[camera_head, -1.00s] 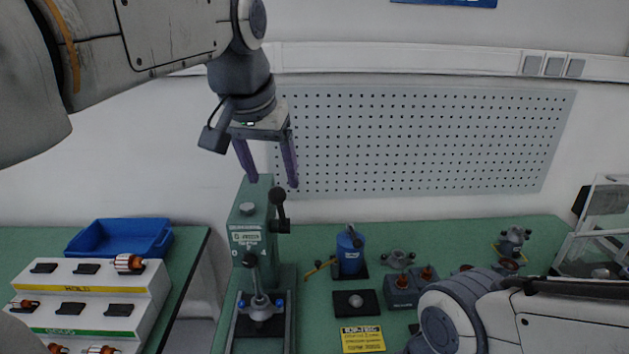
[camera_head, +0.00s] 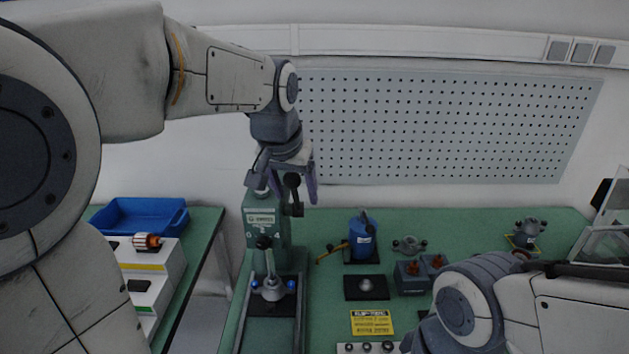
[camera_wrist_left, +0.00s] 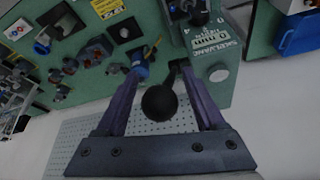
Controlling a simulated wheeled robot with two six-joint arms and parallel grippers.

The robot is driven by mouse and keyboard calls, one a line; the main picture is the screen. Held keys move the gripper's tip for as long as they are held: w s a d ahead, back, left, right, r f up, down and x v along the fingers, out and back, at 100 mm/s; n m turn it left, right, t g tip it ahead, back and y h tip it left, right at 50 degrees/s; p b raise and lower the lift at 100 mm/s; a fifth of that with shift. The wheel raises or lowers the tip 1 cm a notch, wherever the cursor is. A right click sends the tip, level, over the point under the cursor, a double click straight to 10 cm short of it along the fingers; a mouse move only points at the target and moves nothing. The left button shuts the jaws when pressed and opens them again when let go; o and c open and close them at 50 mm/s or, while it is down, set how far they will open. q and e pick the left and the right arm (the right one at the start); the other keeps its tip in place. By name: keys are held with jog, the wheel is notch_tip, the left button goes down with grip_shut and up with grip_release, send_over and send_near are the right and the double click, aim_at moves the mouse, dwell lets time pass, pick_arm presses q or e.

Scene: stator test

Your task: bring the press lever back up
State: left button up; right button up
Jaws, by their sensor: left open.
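The green press (camera_head: 264,222) stands on the table left of centre in the head view. Its lever rises from a dark hub on the press's right side and ends in a black ball knob (camera_head: 292,180). My left gripper (camera_head: 293,191) is open at the top of the press, with its purple fingers on either side of the knob. In the left wrist view the ball knob (camera_wrist_left: 160,102) shows between the open fingers (camera_wrist_left: 160,78), with visible gaps on both sides. The fingers partly hide the press top in the head view. My right gripper is not visible; only its arm shows, lower right.
A fixture with a black-knobbed handle (camera_head: 264,243) stands in front of the press. A blue device (camera_head: 362,240), a black pad (camera_head: 366,296) and a yellow sign (camera_head: 372,322) are to the right. A blue bin (camera_head: 140,215) and white rack are at left. A pegboard (camera_head: 450,125) hangs behind.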

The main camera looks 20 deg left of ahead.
pick_arm(q)
grip_shut()
dwell(1.3)
